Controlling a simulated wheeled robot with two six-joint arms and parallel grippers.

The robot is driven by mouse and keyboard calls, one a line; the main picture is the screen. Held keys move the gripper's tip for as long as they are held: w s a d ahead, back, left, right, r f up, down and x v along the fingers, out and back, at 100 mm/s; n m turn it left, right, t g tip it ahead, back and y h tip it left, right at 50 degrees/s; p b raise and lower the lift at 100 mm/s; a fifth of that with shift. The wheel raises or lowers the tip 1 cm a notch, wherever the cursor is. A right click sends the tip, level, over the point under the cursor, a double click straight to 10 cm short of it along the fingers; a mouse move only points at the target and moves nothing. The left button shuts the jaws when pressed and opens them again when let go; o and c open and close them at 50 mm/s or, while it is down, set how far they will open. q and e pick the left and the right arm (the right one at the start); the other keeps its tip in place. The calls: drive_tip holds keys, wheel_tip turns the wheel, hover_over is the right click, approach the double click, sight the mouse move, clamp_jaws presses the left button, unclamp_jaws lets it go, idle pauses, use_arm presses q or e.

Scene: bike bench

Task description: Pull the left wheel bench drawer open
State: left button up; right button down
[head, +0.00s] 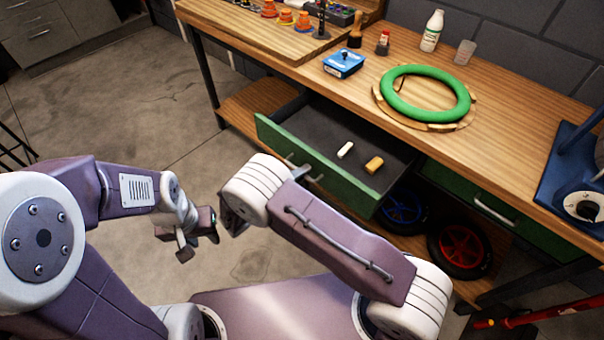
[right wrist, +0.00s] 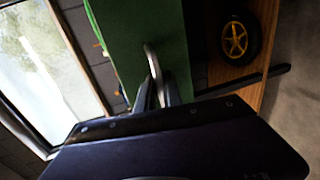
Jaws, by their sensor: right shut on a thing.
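The left bench drawer (head: 340,185) has a green front and a dark inside, and stands pulled out from under the bench top. Its metal handle (head: 305,170) is partly covered by my right arm in the head view. In the right wrist view my right gripper (right wrist: 156,92) is shut on the handle (right wrist: 151,60), against the green front. The right fingers are hidden in the head view. My left gripper (head: 195,238) hangs over the floor, left of the drawer and apart from it. Whether its jaws are open is unclear.
A white piece (head: 346,150) and a yellow block (head: 374,165) lie in the drawer. The bench top (head: 420,145) holds a green ring (head: 426,93), a blue box (head: 343,64) and bottles. Wheels (head: 460,249) stand underneath. The right drawer (head: 500,208) looks shut.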

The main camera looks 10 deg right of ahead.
use_arm(q)
drive_tip(key=shift+s+a, duration=0.25)
drive_tip(key=shift+a, duration=0.1)
use_arm(e)
drive_tip(key=shift+s+a, duration=0.3)
drive_tip(key=c, duration=1.8)
unclamp_jaws()
drive_tip(key=shift+o, duration=0.2)
